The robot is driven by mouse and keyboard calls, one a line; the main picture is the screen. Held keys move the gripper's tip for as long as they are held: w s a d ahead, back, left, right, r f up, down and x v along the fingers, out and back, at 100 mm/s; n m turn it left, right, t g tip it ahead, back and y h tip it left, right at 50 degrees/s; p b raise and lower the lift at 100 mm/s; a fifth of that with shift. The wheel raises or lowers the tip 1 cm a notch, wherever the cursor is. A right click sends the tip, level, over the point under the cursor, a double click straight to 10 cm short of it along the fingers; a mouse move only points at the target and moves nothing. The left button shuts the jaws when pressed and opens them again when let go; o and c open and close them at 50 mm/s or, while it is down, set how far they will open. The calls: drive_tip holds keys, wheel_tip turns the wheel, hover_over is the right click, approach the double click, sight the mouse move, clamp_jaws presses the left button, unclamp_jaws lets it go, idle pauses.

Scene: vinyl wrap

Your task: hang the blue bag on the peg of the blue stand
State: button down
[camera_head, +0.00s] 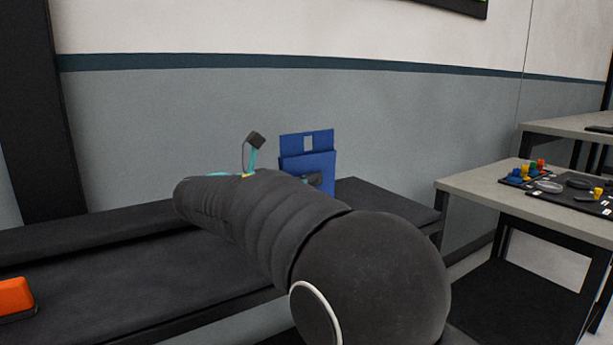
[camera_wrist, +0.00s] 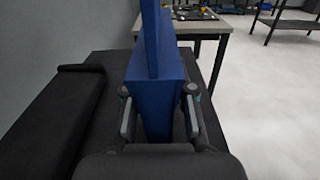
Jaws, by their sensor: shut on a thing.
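The blue bag (camera_head: 318,163) stands upright in the head view, with a raised top panel that has a pale rectangular opening. In the wrist view the bag (camera_wrist: 158,85) rises between the two fingers of my gripper (camera_wrist: 160,112), one finger on each side. My gripper is shut on the bag's body. In the head view my arm hides most of the gripper and the bag's lower left part. I cannot make out a separate blue stand or its peg in either view.
A dark bench (camera_head: 130,272) runs below my arm, with an orange box (camera_head: 15,297) at the left. A grey table (camera_head: 480,188) at the right carries small coloured parts and a dark tray. A wall stands behind. Open floor (camera_wrist: 275,105) shows at the right in the wrist view.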

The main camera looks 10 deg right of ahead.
drive_tip(key=shift+f, duration=0.15)
drive_tip(key=c, duration=1)
unclamp_jaws()
drive_tip(key=shift+o, duration=0.2)
drive_tip(key=shift+f+b, duration=0.3)
drive_tip(key=shift+b, duration=0.55)
